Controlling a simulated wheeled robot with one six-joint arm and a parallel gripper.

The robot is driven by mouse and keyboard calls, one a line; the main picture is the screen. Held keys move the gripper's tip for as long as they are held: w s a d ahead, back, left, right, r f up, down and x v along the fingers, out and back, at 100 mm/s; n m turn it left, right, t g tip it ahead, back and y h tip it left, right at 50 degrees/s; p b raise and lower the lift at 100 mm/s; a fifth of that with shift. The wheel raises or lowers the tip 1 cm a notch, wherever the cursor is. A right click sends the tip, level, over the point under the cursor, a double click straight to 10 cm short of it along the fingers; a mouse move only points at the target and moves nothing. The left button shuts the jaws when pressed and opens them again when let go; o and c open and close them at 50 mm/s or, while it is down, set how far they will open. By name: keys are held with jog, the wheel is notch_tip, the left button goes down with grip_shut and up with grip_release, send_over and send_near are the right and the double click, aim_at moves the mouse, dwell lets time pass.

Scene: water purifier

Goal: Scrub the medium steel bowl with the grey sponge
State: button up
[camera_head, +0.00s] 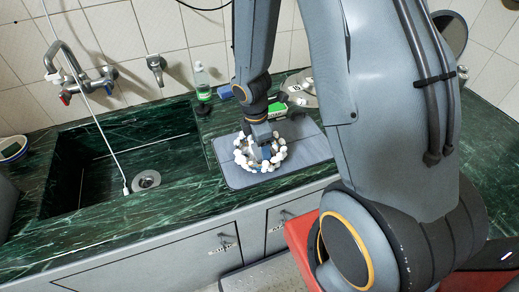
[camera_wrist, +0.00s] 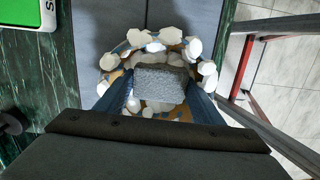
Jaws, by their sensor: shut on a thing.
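My gripper (camera_head: 264,150) is shut on the grey sponge (camera_wrist: 162,83) and points down at the bowl. The steel bowl (camera_head: 250,153) stands on the grey mat (camera_head: 310,152) and is largely covered by clumps of white foam. In the wrist view, the sponge sits between my fingertips (camera_wrist: 160,98), over the middle of the bowl (camera_wrist: 119,78). The sponge and my fingers hide much of the bowl's inside. I cannot tell whether the sponge touches the metal.
The dark green sink basin (camera_head: 110,170) lies left of the mat, with a tap (camera_head: 78,75) above it. A green bottle (camera_head: 202,82) stands at the wall. A green-and-white box (camera_head: 277,110) and small dishes (camera_head: 301,90) are behind the bowl. Free mat lies to the right.

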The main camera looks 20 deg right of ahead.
aim_at(249, 146)
jog(key=shift+w+d+r+p, duration=0.1)
jog(key=shift+w+d+p, duration=0.2)
jog(key=shift+d, duration=0.3)
jog(key=shift+w+d+p, duration=0.15)
jog(key=shift+d+p, duration=0.1)
jog(key=shift+d, duration=0.3)
jog(key=shift+w+d+p, duration=0.25)
jog(key=shift+w+p, duration=0.2)
jog(key=shift+w, duration=0.2)
jog(key=shift+w+d+p, duration=0.25)
jog(key=shift+w+p, duration=0.2)
jog(key=shift+w, duration=0.2)
jog(key=shift+w+a+p, duration=0.25)
jog(key=shift+w+a, duration=0.05)
jog(key=shift+w, duration=0.3)
jog(key=shift+w+a+p, duration=0.2)
jog(key=shift+w+a, duration=0.05)
jog(key=shift+w, duration=0.35)
jog(key=shift+w+a, duration=0.25)
jog(key=shift+a, duration=0.35)
jog(key=shift+w+a, duration=0.25)
jog(key=shift+a, duration=0.35)
jog(key=shift+s+a, duration=0.25)
jog(key=shift+a, duration=0.4)
jog(key=shift+s+a, duration=0.25)
jog(key=shift+a, duration=0.35)
jog(key=shift+s+d, duration=0.1)
jog(key=shift+s+d+p, duration=0.35)
jog(key=shift+s+d, duration=0.8)
